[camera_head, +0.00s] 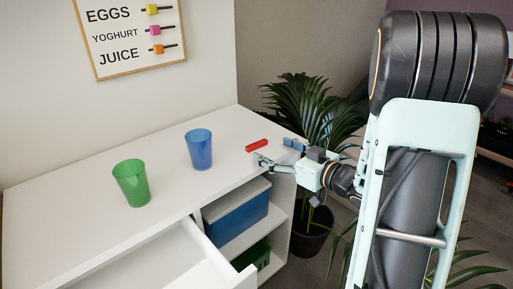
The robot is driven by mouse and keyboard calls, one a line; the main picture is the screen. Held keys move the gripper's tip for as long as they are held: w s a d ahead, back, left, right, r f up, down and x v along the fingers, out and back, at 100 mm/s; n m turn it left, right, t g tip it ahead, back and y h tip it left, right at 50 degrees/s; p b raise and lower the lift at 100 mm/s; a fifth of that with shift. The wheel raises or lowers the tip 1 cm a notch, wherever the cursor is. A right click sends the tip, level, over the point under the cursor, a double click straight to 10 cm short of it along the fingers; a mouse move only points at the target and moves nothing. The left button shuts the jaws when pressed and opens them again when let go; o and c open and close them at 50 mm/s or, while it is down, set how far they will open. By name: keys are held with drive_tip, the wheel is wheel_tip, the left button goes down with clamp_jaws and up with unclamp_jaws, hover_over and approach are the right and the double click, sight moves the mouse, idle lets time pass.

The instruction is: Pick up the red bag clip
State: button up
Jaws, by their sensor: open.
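The red bag clip (257,145) lies flat on the white counter top, near its right end. It is a short narrow bar. My gripper (273,150) comes in from the right at the counter's right edge. Its fingers are open, one on the near side of the clip and one toward the far side. The clip seems to lie just left of the finger ends. I cannot tell whether any finger touches it.
A blue cup (199,149) stands left of the clip, and a green cup (132,183) stands further left. An open drawer (165,262) juts out below the counter (75,215). A blue box (237,213) sits on a shelf. A potted plant (312,105) stands behind my gripper.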

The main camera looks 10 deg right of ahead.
sight(259, 144)
drive_tip(key=b+x, duration=0.2)
drive_tip(key=x, duration=0.3)
drive_tip(key=shift+w+a+f, duration=0.1)
drive_tip(key=shift+a+f, duration=0.05)
drive_tip(key=shift+a, duration=0.05)
drive_tip(key=c, duration=0.8)
